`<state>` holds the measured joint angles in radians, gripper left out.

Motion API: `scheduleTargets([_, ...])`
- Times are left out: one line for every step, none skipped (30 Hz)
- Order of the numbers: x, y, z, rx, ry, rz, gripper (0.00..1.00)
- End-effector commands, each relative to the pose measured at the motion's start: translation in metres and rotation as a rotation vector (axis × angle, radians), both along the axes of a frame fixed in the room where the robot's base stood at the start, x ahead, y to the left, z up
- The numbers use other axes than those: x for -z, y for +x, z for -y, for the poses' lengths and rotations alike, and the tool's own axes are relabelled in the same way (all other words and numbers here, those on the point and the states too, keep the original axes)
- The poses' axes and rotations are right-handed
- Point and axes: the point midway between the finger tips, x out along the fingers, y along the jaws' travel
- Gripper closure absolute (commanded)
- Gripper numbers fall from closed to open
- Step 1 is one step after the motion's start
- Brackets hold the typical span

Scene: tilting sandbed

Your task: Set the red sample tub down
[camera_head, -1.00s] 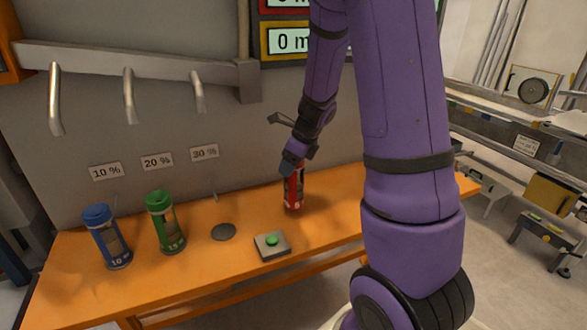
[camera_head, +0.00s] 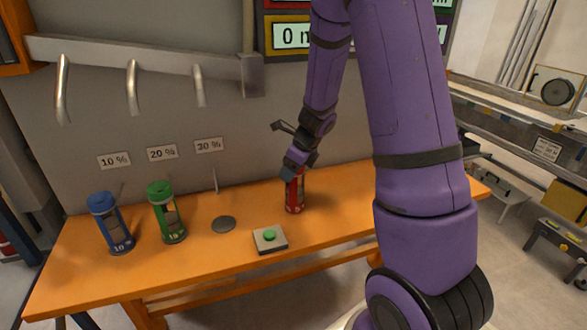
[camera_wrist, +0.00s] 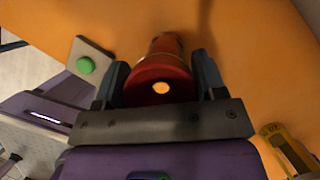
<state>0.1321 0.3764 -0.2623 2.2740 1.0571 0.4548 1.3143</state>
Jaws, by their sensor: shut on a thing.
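The red sample tub (camera_head: 295,195) is upright at the orange table, right of the green button box. My gripper (camera_head: 291,171) is at its top from above, shut on it. In the wrist view the tub's red top (camera_wrist: 160,85) sits between the two blue-grey fingers of my gripper (camera_wrist: 162,82). The tub's base looks at or very near the table top; I cannot tell for certain whether it touches.
A blue tub (camera_head: 110,225) and a green tub (camera_head: 167,212) stand left on the orange table (camera_head: 200,270). A dark round disc (camera_head: 223,224) lies below the 30 % label (camera_head: 209,145). A green button box (camera_head: 269,238) is near the front edge. A yellow object (camera_wrist: 288,150) shows in the wrist view.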

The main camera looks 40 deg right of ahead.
Motion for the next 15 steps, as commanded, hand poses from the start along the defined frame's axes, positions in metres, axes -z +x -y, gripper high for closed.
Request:
scheduleTargets([0.0008,-0.0001,0.0,0.0,0.0,0.0,0.31])
scheduleTargets([0.0006,-0.0001,0.0,0.0,0.0,0.0,0.24])
scheduleTargets([0.0005,-0.0002,0.0,0.0,0.0,0.0,0.15])
scheduleTargets([0.0005,-0.0002,0.0,0.0,0.0,0.0,0.1])
scheduleTargets([0.0005,-0.0001,0.0001,0.0,0.0,0.0,0.1])
scheduleTargets([0.0005,-0.0001,0.0001,0.0,0.0,0.0,0.1])
scheduleTargets([0.0005,-0.0001,0.0001,0.0,0.0,0.0,0.1])
scheduleTargets([0.0005,-0.0001,0.0001,0.0,0.0,0.0,0.1])
scheduleTargets([0.0004,-0.0001,0.0001,0.0,0.0,0.0,0.1])
scheduleTargets([0.0004,-0.0001,0.0001,0.0,0.0,0.0,0.1])
scheduleTargets([0.0004,-0.0001,0.0001,0.0,0.0,0.0,0.1])
scheduleTargets([-0.0002,0.0,0.0001,0.0,0.0,0.0,0.1])
scheduleTargets([-0.001,0.0,0.0001,0.0,0.0,0.0,0.1])
scheduleTargets([-0.0024,0.0001,0.0002,0.0,-0.001,0.0,0.1])
scheduleTargets([-0.0049,-0.0005,0.0007,0.001,-0.001,0.002,0.1])
